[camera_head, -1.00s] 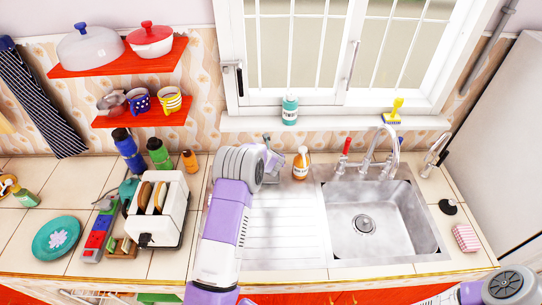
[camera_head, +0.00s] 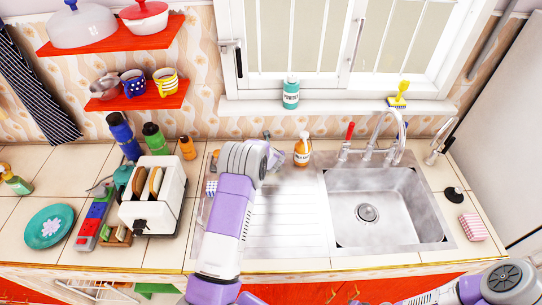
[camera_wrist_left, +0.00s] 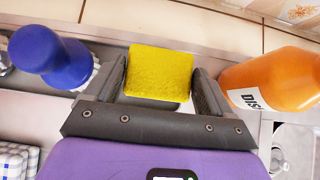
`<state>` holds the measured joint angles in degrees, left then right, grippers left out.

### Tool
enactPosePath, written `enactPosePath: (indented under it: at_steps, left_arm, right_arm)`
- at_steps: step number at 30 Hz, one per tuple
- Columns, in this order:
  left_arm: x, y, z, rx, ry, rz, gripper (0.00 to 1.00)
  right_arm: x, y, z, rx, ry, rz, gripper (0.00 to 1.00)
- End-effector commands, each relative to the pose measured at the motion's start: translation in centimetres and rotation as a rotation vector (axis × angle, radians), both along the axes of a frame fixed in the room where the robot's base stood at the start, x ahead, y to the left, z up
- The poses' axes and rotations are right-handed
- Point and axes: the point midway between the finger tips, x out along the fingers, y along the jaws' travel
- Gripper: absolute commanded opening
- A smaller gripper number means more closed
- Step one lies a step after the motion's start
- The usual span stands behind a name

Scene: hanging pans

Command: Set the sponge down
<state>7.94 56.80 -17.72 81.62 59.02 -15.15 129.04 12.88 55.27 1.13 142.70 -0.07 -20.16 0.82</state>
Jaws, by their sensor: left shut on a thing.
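The yellow sponge (camera_wrist_left: 160,72) is between the fingers of my left gripper (camera_wrist_left: 160,85) in the left wrist view, and the gripper is shut on it. In the head view, my left arm reaches over the drainboard beside the sink, with its wrist near the orange soap bottle (camera_head: 302,150). The sponge is hidden there behind my wrist. In the wrist view, the soap bottle (camera_wrist_left: 275,82) stands close to the right of the gripper. My right gripper is out of view; only part of my right arm shows at the lower right.
A blue-handled brush (camera_wrist_left: 50,55) is close left of the gripper, and a blue checked item (camera_wrist_left: 14,160) lies lower left. The ribbed drainboard (camera_head: 290,220) is mostly bare. The sink basin (camera_head: 370,210) is empty. A toaster (camera_head: 153,195) stands left of my arm.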

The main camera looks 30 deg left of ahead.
Motion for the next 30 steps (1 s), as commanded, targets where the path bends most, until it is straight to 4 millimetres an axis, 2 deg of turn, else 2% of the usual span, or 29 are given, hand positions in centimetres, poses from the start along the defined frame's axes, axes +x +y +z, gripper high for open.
enactPosePath:
  at_steps: [15, 16, 19, 30]
  left_arm:
    - [-0.01, 0.00, -0.47, 0.000, 0.000, 0.000, 0.50]
    - [-0.01, 0.00, -0.47, 0.000, 0.000, 0.000, 0.85]
    - [-0.02, 0.00, -0.40, 0.000, 0.000, 0.000, 1.00]
    - [-0.47, -0.25, 0.19, -0.001, -0.001, 0.001, 1.00]
  right_arm:
    - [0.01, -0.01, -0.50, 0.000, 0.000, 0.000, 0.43]
    - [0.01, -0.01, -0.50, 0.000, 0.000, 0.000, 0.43]
    - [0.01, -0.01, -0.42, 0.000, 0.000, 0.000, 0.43]
    - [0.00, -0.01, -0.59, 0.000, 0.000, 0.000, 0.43]
